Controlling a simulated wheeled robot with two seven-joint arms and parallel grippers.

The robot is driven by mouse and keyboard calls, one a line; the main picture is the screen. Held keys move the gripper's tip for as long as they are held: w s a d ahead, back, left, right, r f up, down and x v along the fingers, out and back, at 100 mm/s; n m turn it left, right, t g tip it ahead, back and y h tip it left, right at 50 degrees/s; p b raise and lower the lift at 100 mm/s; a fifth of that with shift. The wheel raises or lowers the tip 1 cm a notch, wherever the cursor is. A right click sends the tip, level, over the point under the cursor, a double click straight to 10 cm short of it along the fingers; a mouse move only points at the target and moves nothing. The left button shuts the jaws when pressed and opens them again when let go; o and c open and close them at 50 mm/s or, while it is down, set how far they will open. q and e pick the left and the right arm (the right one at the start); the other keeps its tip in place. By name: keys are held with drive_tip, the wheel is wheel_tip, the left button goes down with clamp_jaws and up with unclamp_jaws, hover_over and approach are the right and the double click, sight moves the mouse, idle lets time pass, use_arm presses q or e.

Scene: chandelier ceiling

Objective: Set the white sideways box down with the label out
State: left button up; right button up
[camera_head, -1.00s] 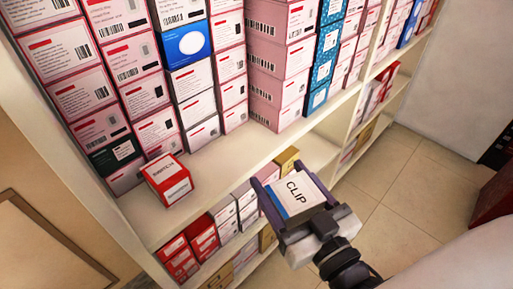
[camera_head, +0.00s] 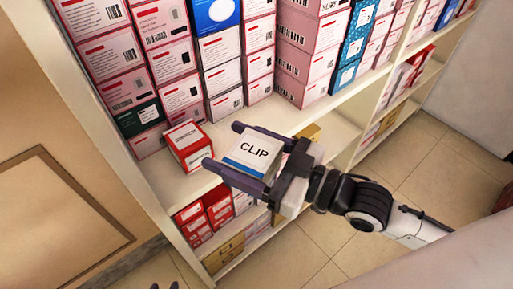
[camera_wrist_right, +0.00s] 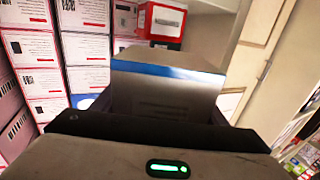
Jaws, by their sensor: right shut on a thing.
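The white box (camera_head: 253,150) has a blue band and the word CLIP on the face turned up to the head camera. My right gripper (camera_head: 238,156) is shut on it, with one dark finger on each side. The box is in front of the shelf with the red-and-white box; I cannot tell whether it touches the board. In the right wrist view the held box (camera_wrist_right: 165,92) shows a greyish face and a blue strip. Two dark tips of my left gripper (camera_head: 165,286) barely show at the bottom edge, with a gap between them.
A red-and-white box (camera_head: 188,146) stands on the shelf board (camera_head: 284,115), left of the held box. Stacked pink and white boxes (camera_head: 305,60) fill the shelf behind. Bare board lies between them. Red boxes (camera_head: 208,212) sit on the shelf below.

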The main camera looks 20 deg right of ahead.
drive_tip(key=w+a+r+n+g+y, duration=0.1)
drive_tip(key=w+a+n+g+y, duration=0.1)
drive_tip(key=a+n+g+y, duration=0.2)
drive_tip(key=shift+a+r+g, duration=0.3)
drive_tip(key=shift+a+g, duration=0.3)
drive_tip(key=shift+a, duration=0.35)
drive_tip(key=shift+r+n+g, duration=0.1)
drive_tip(key=shift+n+g, duration=0.3)
drive_tip(key=shift+n, duration=0.1)
drive_tip(key=d+n+g, duration=0.1)
drive_tip(key=g, duration=0.1)
drive_tip(key=d+n+g+y, duration=0.1)
drive_tip(key=g, duration=0.1)
drive_tip(key=s+d+n+g+y, duration=0.1)
drive_tip(key=g, duration=0.1)
drive_tip(key=shift+n, duration=0.4)
